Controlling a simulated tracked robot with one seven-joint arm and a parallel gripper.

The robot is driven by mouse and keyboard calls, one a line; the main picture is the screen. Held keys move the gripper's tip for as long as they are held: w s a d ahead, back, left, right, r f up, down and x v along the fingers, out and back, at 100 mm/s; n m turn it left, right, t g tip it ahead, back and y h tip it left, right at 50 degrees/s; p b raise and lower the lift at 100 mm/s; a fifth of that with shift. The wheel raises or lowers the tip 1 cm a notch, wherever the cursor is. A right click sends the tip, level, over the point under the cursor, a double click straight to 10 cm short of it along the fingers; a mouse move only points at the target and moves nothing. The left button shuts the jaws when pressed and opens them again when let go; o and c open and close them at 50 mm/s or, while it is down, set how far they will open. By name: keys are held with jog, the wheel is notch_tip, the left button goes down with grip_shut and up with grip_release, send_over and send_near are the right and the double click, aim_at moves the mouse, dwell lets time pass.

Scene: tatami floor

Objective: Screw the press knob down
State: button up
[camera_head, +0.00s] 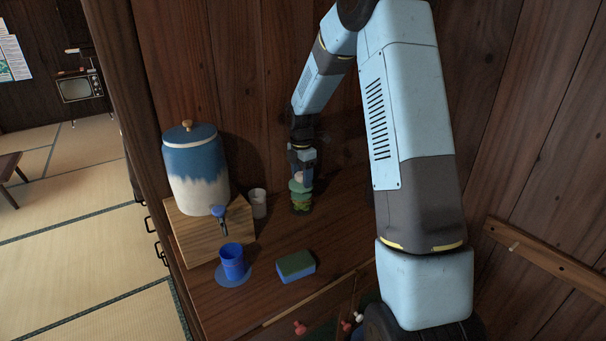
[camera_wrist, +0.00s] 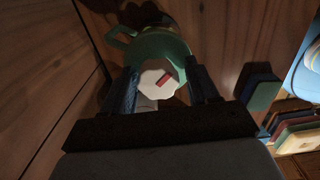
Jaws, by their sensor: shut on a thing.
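The press knob (camera_wrist: 157,83) is a pale, many-sided disc with a red mark on its face, seen between my fingers in the wrist view. Below it is the green press (camera_wrist: 158,47), with a loop-like handle on its left. In the head view the green press (camera_head: 300,187) stands on the wooden counter near the back wall. My gripper (camera_head: 301,168) comes down on it from above. In the wrist view my gripper (camera_wrist: 162,88) is shut on the knob, one finger at each side. The press's lower part is largely hidden in the wrist view.
A blue-and-white dispenser (camera_head: 195,165) sits on a wooden stand (camera_head: 190,238) to the left. A pale cup (camera_head: 258,203) stands between it and the press. A blue cup (camera_head: 232,262) on a round blue mat (camera_head: 231,281) and a green-and-blue sponge (camera_head: 296,266) are nearer the front. The wall is close behind.

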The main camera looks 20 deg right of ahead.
aim_at(301, 174)
jog(key=shift+o, duration=0.3)
jog(key=shift+s+a+f, duration=0.15)
jog(key=shift+a+f, duration=0.05)
jog(key=shift+f, duration=0.4)
jog(key=m, duration=0.5)
jog(key=shift+c, duration=0.3)
jog(key=m, duration=0.4)
jog(key=shift+m, duration=0.4)
jog(key=shift+c, duration=0.3)
jog(key=m, duration=0.4)
jog(key=shift+m, duration=0.4)
jog(key=shift+c, duration=0.6)
jog(key=m, duration=0.5)
jog(key=shift+m, duration=0.3)
jog(key=o, duration=0.5)
jog(key=shift+o, duration=0.9)
jog(key=shift+w+r, duration=0.2)
jog(key=shift+r, duration=0.45)
jog(key=shift+w+d+r, duration=0.1)
jog(key=shift+w+r, duration=0.05)
jog(key=shift+r, duration=3.8)
